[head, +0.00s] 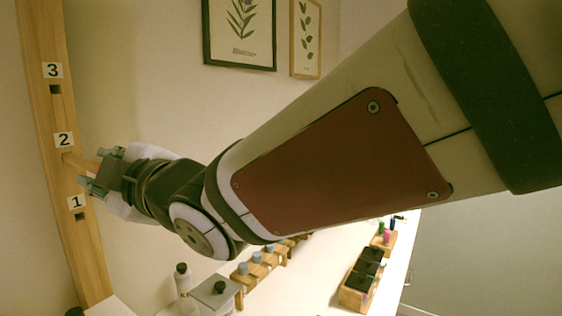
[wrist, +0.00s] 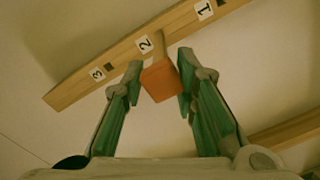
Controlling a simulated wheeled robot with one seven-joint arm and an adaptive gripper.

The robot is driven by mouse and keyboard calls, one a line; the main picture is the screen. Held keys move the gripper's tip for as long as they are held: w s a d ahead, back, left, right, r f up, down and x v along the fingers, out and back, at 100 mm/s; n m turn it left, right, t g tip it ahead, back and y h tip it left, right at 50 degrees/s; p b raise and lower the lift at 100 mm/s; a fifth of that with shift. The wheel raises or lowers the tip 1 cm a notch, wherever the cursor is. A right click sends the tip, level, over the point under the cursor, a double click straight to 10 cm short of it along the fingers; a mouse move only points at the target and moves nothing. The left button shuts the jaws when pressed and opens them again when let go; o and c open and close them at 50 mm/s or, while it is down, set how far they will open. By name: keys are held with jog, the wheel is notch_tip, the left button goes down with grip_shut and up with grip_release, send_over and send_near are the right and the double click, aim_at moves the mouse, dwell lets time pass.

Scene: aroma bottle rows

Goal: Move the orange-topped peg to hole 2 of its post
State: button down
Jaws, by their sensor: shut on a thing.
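The wooden post (head: 84,240) stands at the left in the head view, with holes labelled 1, 2 and 3 from bottom to top. It also crosses the top of the wrist view (wrist: 75,92). The peg's orange end (wrist: 161,82) faces the wrist camera, between the two green-padded fingers of my gripper (wrist: 160,68). The peg (head: 82,163) meets the post just below label 2 (head: 64,139), at hole 2. How deep it sits is hidden. My gripper (head: 92,171) is shut on the peg. Holes 1 (head: 79,217) and 3 (head: 56,89) show empty.
A white counter (head: 310,285) lies below my arm. It carries a wooden rack (head: 245,278) with blue-topped pieces, a box of black items (head: 362,279), and a white bottle (head: 183,282). Framed plant pictures (head: 240,32) hang on the back wall.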

jog(key=shift+b+x, duration=0.85)
jog(key=shift+x, duration=0.85)
jog(key=c, duration=1.2)
grip_release()
jog(key=shift+a, duration=0.1)
jog(key=v, duration=1.2)
